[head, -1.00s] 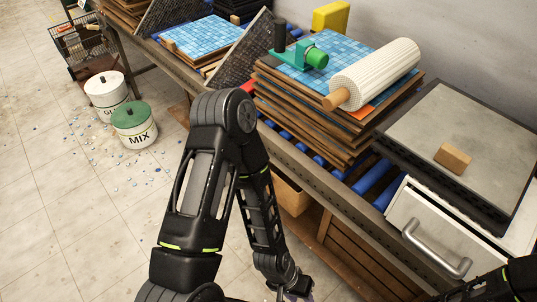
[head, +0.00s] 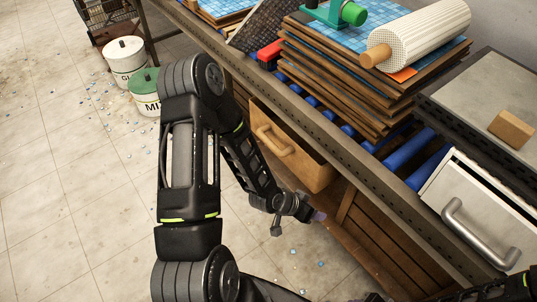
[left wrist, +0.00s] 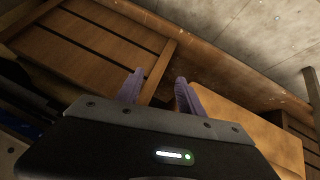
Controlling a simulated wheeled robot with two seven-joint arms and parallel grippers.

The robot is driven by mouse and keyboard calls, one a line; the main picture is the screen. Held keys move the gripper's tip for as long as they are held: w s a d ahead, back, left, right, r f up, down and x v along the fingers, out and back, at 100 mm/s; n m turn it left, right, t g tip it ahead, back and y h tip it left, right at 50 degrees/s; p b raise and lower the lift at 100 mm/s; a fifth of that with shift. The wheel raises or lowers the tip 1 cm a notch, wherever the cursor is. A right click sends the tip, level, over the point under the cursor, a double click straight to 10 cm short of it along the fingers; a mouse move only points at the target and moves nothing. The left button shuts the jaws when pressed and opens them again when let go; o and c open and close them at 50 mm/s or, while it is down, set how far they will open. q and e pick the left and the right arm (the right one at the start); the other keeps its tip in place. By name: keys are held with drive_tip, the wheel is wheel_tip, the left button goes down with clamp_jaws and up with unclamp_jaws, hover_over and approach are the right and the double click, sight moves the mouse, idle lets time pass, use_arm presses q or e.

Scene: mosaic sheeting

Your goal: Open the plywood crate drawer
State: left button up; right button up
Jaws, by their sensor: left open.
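The plywood drawer (head: 300,165) sits under the bench in the head view, with a pale wooden loop handle (head: 272,141) on its front. A plain wooden surface (left wrist: 250,125), apparently the drawer, lies close to the right finger. The handle does not show there. My right gripper is not visible.
A white drawer (head: 478,215) with a metal handle is at right. The bench edge (head: 350,175) runs above the plywood drawer. Slatted wood (head: 375,235) stands to its right. Two buckets (head: 125,62) stand at left; the floor (head: 70,220) is mostly clear.

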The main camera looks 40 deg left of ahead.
use_arm(q)
drive_tip(key=w+a+f+m+t+y+b, duration=0.1)
drive_tip(key=w+a+f+m+t+b, duration=0.2)
drive_tip(key=a, duration=0.5)
drive_tip(key=w+a+m+t+y+b, duration=0.1)
drive_tip(key=w+a+b, duration=0.3)
drive_tip(key=a, duration=0.4)
drive_tip(key=m+t+h+b, duration=0.35)
drive_tip(key=m+b, duration=0.35)
drive_tip(key=m, duration=0.9)
approach(268, 142)
drive_tip(key=w+f, duration=0.2)
drive_tip(key=w, duration=0.1)
drive_tip(key=shift+s+d+r+t+y, duration=0.1)
drive_tip(key=shift+s+d+t+y, duration=0.15)
drive_tip(key=shift+d+t+y, duration=0.15)
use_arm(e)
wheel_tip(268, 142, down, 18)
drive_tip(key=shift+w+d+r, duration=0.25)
use_arm(q)
drive_tip(key=b+x, duration=0.1)
drive_tip(key=x, duration=0.6)
drive_tip(key=shift+b, duration=0.35)
drive_tip(key=shift+w+d, duration=0.1)
drive_tip(key=shift+w, duration=0.3)
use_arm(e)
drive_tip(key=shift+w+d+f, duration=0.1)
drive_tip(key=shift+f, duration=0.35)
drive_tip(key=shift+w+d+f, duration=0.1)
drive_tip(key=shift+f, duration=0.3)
